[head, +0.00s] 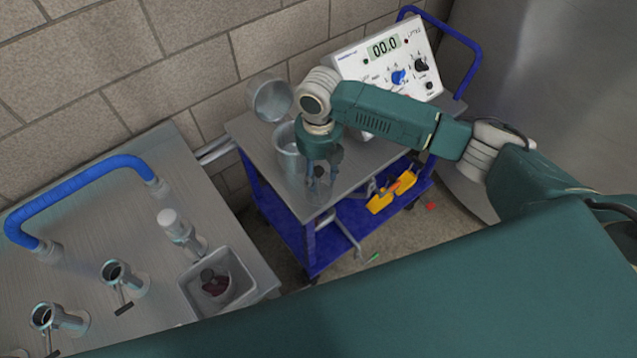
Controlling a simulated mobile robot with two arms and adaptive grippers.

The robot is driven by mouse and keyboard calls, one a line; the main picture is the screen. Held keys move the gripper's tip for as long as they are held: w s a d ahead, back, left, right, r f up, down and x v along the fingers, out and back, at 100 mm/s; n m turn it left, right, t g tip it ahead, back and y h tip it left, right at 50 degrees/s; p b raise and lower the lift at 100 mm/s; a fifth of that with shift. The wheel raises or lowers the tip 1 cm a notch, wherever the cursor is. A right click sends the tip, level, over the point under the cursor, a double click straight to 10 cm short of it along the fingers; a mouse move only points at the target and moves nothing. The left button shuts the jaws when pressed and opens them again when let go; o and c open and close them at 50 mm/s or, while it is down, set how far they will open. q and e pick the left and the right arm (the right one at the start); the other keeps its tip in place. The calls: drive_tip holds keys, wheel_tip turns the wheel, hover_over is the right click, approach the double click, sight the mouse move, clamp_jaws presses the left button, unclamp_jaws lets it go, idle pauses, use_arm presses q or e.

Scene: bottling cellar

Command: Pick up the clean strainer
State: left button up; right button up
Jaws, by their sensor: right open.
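A blue cart (262,150) with a grey metal top stands against the brick wall. On it are two round metal vessels: one tilted with its open mouth showing (270,98), and an upright cylinder (287,150). I cannot tell for sure which is the clean strainer. My right gripper (319,186) is open and empty, pointing down over the cart's front right part, just right of the upright cylinder. My right arm hides part of the cart top behind it. My left gripper is not in view.
A white meter (385,62) reading 00.0 stands at the cart's back. Yellow items (390,190) lie on its lower shelf. On the left, a steel bench (130,215) holds pipe fittings and a grey bin (245,283) with a dark red-stained round item inside.

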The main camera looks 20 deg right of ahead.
drive_tip(key=shift+f, duration=0.1)
clamp_jaws()
drive_tip(key=shift+a, duration=0.1)
wheel_tip(320, 180, up, 20)
drive_tip(key=b, duration=0.3)
drive_tip(key=shift+b, duration=0.4)
